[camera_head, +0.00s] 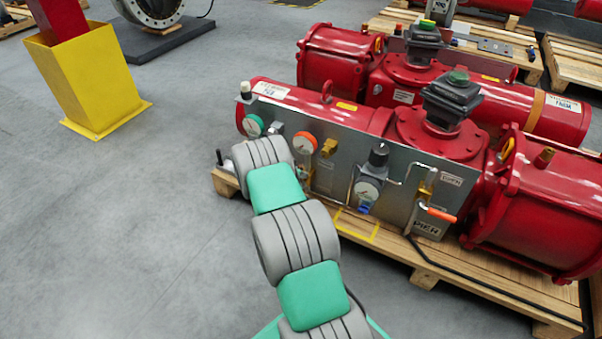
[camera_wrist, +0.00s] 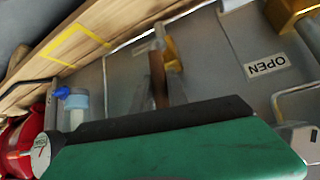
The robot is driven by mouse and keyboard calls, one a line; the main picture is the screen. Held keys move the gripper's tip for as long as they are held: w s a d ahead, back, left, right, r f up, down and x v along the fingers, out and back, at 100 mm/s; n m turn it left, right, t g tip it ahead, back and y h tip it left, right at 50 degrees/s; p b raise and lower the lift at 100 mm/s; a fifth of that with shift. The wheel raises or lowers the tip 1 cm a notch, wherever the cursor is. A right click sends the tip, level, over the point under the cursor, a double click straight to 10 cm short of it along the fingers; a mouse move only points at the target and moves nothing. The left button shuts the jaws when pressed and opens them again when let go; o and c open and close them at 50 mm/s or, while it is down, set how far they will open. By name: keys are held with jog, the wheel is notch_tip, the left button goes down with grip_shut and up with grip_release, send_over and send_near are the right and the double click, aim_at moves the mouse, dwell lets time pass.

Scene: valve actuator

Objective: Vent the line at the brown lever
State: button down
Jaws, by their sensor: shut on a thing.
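In the wrist view the brown lever (camera_wrist: 158,78) hangs from a brass valve (camera_wrist: 172,52) on the grey panel. My gripper (camera_wrist: 159,98) has its two blurred grey fingers on either side of this lever and is shut on it. The wide green and black part in front is my own gripper body and hides the fingers' bases. In the head view my arm reaches the panel (camera_head: 402,198), and my gripper and the brown lever are hidden behind it. A brass valve (camera_head: 328,147) shows just right of the arm.
A regulator with a dial (camera_head: 368,190) and blue knob (camera_wrist: 62,92) stands beside the lever. An orange-handled lever (camera_head: 437,214) is farther right. An OPEN label (camera_wrist: 268,65) is on the panel. Red actuators (camera_head: 545,205) rest on a wooden pallet (camera_head: 480,275).

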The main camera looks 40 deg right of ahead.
jog(key=c, duration=1.3)
grip_release()
jog(key=p+v, duration=0.3)
jog(key=v, duration=0.4)
jog(key=shift+a+r, duration=0.25)
jog(key=shift+r, duration=0.05)
